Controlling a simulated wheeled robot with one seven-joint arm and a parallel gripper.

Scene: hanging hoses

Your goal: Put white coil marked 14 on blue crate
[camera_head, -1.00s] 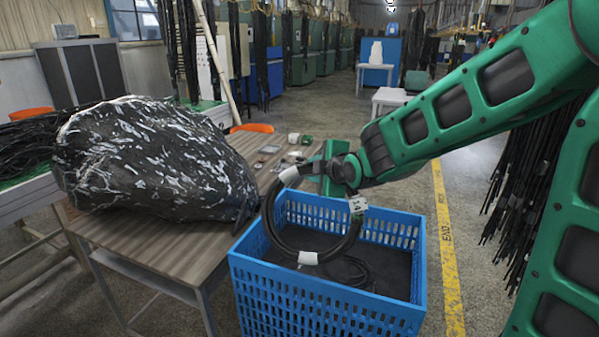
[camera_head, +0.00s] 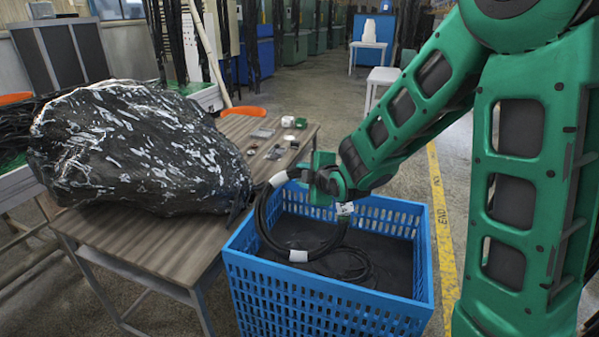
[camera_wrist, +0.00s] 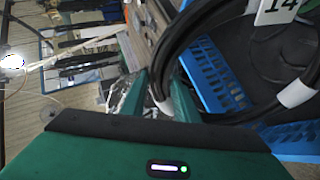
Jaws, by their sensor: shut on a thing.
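A black hose coil (camera_head: 262,222) with white bands and a white tag hangs from my gripper (camera_head: 316,180). The gripper is shut on its upper part. In the wrist view the coil (camera_wrist: 185,32) shows large, its tag (camera_wrist: 276,10) reads 14, and one white band sits by the fingers (camera_wrist: 165,92). The coil hangs over the left part of the blue crate (camera_head: 330,295), its lower part reaching down inside the rim. I cannot tell whether it touches the crate floor. The blue crate also shows in the wrist view (camera_wrist: 212,75). A dark hose lies on the crate's floor.
A wooden table (camera_head: 150,245) stands left of the crate, bearing a large black wrapped bundle (camera_head: 140,150) and small parts (camera_head: 275,150). An orange chair (camera_head: 243,111) is behind it. A yellow floor line (camera_head: 440,220) runs right of the crate.

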